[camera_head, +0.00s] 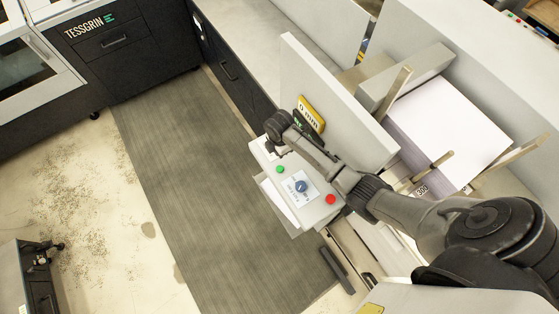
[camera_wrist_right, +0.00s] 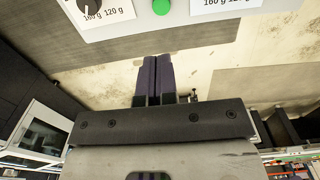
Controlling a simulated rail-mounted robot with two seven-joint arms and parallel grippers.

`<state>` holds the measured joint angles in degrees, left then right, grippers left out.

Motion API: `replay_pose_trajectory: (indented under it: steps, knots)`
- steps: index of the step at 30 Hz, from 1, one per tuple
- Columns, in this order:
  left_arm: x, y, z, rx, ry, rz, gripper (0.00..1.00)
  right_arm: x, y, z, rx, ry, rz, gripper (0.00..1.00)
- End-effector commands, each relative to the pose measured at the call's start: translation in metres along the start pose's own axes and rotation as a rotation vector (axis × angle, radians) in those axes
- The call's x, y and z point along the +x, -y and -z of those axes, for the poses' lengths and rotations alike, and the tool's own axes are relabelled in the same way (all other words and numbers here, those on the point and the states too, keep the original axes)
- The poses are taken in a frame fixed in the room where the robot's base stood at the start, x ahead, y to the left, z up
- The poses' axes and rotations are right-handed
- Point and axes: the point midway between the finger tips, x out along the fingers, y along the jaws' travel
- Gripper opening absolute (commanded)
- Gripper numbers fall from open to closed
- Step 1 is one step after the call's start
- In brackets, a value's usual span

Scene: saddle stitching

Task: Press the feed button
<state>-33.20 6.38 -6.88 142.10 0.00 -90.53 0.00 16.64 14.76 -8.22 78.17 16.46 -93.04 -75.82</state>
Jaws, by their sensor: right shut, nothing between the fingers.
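I cannot read which one is labelled feed. My right arm reaches in from the right over the panel, its wrist just above the panel's far left end. My right gripper (camera_wrist_right: 159,58) is shut and empty in the right wrist view. Its fingertips point toward the panel edge, with the green button (camera_wrist_right: 162,7) just beyond them, apart in the picture. In the head view the fingers cannot be made out. My left gripper is not in view.
A paper stack (camera_head: 455,120) lies between upright guides behind a grey plate (camera_head: 340,110). A yellow "0 mm" sign (camera_head: 311,113) is on that plate, close to my right wrist. A black dial (camera_wrist_right: 90,6) sits left of the green button. A grey mat (camera_head: 190,160) covers clear floor.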

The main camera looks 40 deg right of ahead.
Motion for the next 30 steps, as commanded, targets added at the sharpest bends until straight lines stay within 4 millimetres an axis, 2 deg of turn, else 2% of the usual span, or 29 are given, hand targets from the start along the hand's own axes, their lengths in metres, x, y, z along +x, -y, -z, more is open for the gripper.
replay_pose_trajectory:
  steps: [9, 14, 24, 26, 30]
  knots:
    - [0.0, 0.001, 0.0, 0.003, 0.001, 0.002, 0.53, 0.002, 0.001, 0.0, 0.001, 0.0, 0.001, 0.0]
    - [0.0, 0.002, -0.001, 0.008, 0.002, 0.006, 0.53, 0.014, 0.001, 0.0, 0.003, 0.0, 0.003, 0.0]
    - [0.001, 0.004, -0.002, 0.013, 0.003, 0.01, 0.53, 0.077, 0.001, 0.001, 0.003, -0.001, 0.005, 0.0]
    - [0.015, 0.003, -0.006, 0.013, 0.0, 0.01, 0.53, 0.092, 0.001, 0.0, 0.002, 0.0, 0.0, 0.0]
    - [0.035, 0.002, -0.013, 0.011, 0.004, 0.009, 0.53, 0.11, 0.001, 0.0, 0.003, 0.0, 0.0, 0.0]
